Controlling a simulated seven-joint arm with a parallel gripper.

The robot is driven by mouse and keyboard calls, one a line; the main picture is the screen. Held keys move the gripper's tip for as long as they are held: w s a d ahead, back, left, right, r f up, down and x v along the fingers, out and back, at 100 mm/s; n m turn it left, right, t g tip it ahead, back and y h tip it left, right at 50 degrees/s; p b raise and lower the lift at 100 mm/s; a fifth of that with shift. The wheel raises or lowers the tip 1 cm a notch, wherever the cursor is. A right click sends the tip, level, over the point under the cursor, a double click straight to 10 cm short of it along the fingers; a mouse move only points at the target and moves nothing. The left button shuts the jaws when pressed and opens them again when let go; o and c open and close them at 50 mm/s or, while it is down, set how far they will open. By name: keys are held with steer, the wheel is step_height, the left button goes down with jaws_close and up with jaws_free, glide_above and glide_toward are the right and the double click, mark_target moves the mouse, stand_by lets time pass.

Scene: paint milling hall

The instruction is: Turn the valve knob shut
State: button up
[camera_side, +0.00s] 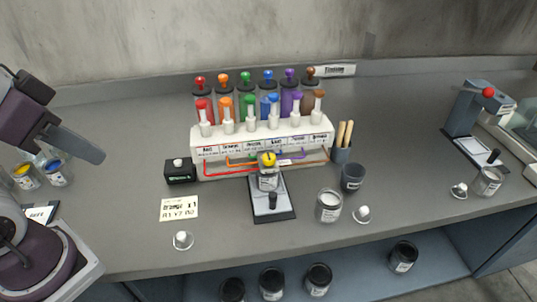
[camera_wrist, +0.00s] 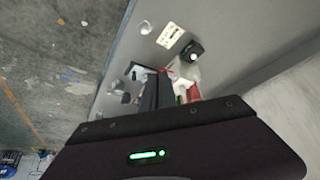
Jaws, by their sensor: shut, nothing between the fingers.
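A small dispensing stand (camera_side: 270,190) is at the middle of the table in the side view. I cannot tell from the pictures how far this knob is turned. My gripper (camera_side: 98,154) is at the far left above the table, shut and empty, well apart from the stand. In the wrist view my gripper's dark fingers (camera_wrist: 157,90) are together and partly hide the things behind them.
Behind the stand is a white rack (camera_side: 262,137) with several coloured valves. Around it are a black box (camera_side: 180,170), a note card (camera_side: 179,208), a dark cup with sticks (camera_side: 342,155), jars (camera_side: 328,206) and a press at right (camera_side: 478,112).

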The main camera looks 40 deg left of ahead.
steer(key=o, duration=0.9)
steer(key=w+r, duration=0.1)
steer(key=w, duration=0.1)
steer(key=w+d+r+n+g, duration=0.1)
steer(key=w, duration=0.2)
steer(key=w+r+n, duration=0.1)
steer(key=w, duration=0.2)
steer(key=shift+w+d+g, duration=0.15)
steer(key=shift+d+g, duration=0.1)
steer(key=shift+g, duration=0.05)
steer(key=n+g, duration=0.4)
steer(key=n, duration=0.3)
glide_above(269, 156)
step_height(269, 156, down, 13)
steer(key=shift+f, duration=0.1)
step_height(269, 156, down, 6)
steer(key=shift+r, duration=0.15)
steer(key=shift+f, duration=0.45)
jaws_close()
